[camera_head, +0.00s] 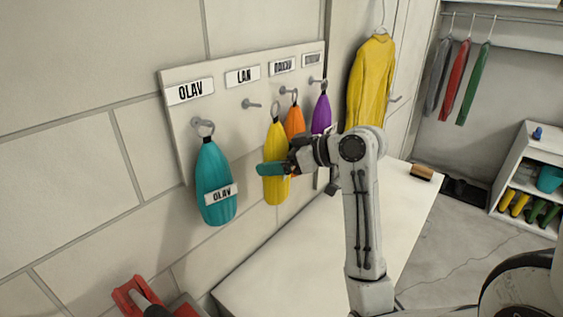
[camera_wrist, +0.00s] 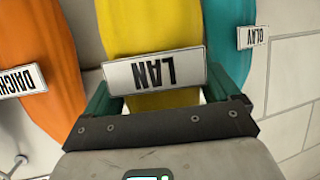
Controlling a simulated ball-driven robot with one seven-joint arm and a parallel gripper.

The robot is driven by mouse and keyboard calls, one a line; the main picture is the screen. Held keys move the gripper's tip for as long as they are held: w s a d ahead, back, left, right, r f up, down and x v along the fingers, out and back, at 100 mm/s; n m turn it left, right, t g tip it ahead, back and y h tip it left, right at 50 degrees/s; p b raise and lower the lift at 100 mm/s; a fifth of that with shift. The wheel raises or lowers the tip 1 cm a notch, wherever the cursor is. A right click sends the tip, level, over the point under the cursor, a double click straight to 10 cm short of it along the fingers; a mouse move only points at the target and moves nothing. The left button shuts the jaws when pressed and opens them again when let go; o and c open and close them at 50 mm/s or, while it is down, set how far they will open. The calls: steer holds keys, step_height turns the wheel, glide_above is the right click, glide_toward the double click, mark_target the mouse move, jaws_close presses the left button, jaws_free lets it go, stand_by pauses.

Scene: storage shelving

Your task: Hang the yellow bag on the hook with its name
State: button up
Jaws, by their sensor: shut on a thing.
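The yellow bag (camera_head: 276,142) hangs upright in my gripper (camera_head: 273,169), whose teal fingers close around its middle. In the wrist view the yellow bag (camera_wrist: 150,25) fills the space between the fingers, and its tag (camera_wrist: 155,71) reads LAN upside down. The LAN plate (camera_head: 242,76) is second from the left on the wall board. Its hook (camera_head: 252,104) is bare. The bag's ring (camera_head: 276,109) appears just right of that hook's tip and apart from it; the depth between them is hard to tell.
The teal OLAV bag (camera_head: 213,170) hangs at left on its hook. The orange bag (camera_head: 295,122) and purple bag (camera_head: 321,113) hang to the right, the orange one close behind the yellow bag. A white bench (camera_head: 290,260) lies below. A yellow coat (camera_head: 371,80) hangs further right.

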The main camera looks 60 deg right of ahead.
steer(key=shift+w+d+f+b, duration=0.1)
steer(key=shift+w+d+b, duration=0.15)
steer(key=shift+w, duration=0.55)
steer(key=shift+w+d+f+b, duration=0.15)
steer(key=shift+w+b, duration=0.2)
steer(key=shift+w, duration=0.4)
steer(key=shift+w+d+b, duration=0.2)
steer(key=shift+w+b, duration=0.1)
steer(key=shift+w, duration=0.5)
steer(key=shift+w+f, duration=0.1)
steer(key=shift+w, duration=0.25)
steer(key=shift+w+a, duration=0.15)
steer(key=shift+w, duration=0.05)
steer(key=o, duration=1.6)
steer(key=b+v, duration=0.1)
steer(key=v, duration=1)
steer(key=shift+s+d+b, duration=0.2)
steer(key=shift+s+b, duration=0.1)
steer(key=shift+b, duration=0.1)
